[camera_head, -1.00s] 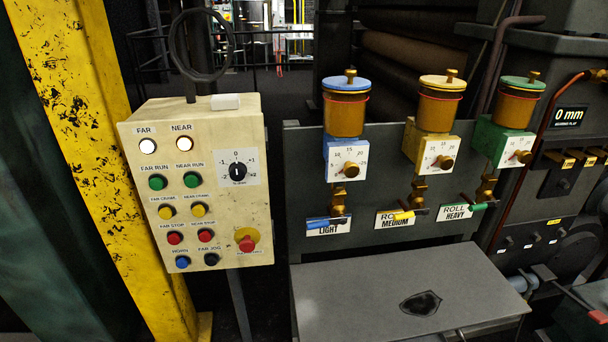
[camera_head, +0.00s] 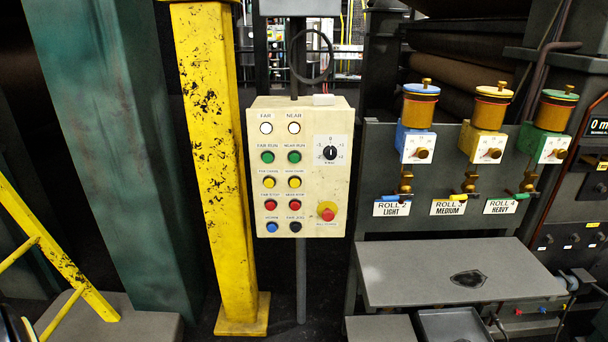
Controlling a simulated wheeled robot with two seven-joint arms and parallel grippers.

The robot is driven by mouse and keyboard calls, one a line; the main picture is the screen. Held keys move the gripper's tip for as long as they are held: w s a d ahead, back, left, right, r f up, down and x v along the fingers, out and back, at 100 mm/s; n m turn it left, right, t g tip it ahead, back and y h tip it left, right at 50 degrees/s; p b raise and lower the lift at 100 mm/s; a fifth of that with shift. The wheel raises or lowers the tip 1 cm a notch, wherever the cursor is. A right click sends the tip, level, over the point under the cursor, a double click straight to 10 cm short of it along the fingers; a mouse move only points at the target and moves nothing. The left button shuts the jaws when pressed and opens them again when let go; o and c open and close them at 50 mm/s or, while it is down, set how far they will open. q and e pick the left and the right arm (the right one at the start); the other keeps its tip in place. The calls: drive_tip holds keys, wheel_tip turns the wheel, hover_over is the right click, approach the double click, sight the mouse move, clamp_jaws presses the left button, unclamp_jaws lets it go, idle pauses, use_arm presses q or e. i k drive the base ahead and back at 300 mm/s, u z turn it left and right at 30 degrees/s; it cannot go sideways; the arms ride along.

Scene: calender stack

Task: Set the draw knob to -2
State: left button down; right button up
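The draw knob (camera_head: 330,153) is a small black round knob with a white pointer line. It sits on a white dial plate (camera_head: 331,141) at the upper right of the cream control box (camera_head: 300,215). The pointer line looks upright, toward the 0 at the top. The marks around it run from minus numbers on the left to plus numbers on the right. Neither of my grippers shows in the head view, and nothing touches the knob.
The box stands on a grey post (camera_head: 301,285), right of a yellow column (camera_head: 216,150). Below the dial is a red emergency button (camera_head: 327,214); lit lamps and coloured buttons fill the left. Blue, yellow and green oilers (camera_head: 491,107) and a grey table (camera_head: 420,272) stand right.

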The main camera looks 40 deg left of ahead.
sight(329, 152)
drive_tip(key=k, duration=0.2)
drive_tip(key=u, duration=1.2)
